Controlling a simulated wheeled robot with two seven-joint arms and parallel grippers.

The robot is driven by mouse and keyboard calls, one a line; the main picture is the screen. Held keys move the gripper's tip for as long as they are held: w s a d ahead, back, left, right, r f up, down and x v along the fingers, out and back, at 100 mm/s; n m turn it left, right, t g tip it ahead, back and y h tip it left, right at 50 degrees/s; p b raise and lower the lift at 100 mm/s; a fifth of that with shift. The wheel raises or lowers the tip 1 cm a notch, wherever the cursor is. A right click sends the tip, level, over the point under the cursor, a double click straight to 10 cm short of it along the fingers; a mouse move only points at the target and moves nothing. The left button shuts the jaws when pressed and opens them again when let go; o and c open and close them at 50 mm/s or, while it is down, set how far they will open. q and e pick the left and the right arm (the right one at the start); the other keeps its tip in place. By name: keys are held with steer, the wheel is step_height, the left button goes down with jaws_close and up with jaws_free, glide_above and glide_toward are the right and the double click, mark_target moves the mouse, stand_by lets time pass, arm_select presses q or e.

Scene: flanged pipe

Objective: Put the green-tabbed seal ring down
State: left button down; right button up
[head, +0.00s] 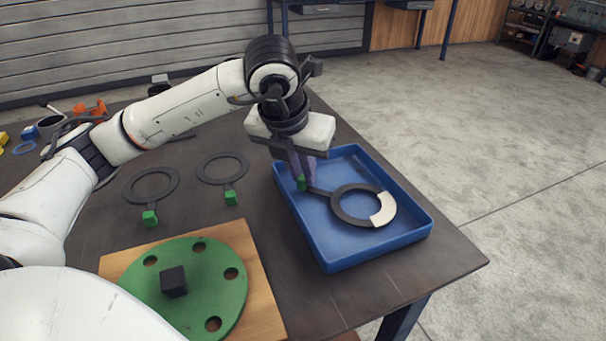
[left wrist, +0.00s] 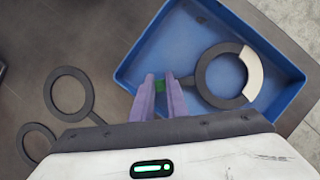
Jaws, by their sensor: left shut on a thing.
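My left gripper (head: 303,178), also in the left wrist view (left wrist: 161,84), is shut on the green tab of a seal ring. The ring (head: 337,207) is dark with a pale segment on its far side; in the left wrist view it shows whole (left wrist: 201,78). It lies flat inside the outline of the blue tray (head: 331,264). I cannot tell whether it touches the tray floor. The gripper's purple fingers partly hide the tab. My right gripper is not in view.
Two other dark rings (head: 130,192) (head: 203,178) with green tabs lie on the dark table left of the tray. A green disc with holes (head: 215,285) and a black block (head: 174,282) sits on a wooden board (head: 240,236). Small tools and parts crowd the far left.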

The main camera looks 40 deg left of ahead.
arm_select(q)
steer(key=shift+f, duration=0.4)
steer(key=c, duration=1.7)
jaws_free()
steer(key=shift+c, duration=0.2)
steer(key=shift+r, duration=0.25)
steer(key=p+v, duration=0.2)
steer(key=v, duration=0.9)
steer(key=shift+s+r, duration=0.2)
steer(key=shift+r, duration=0.15)
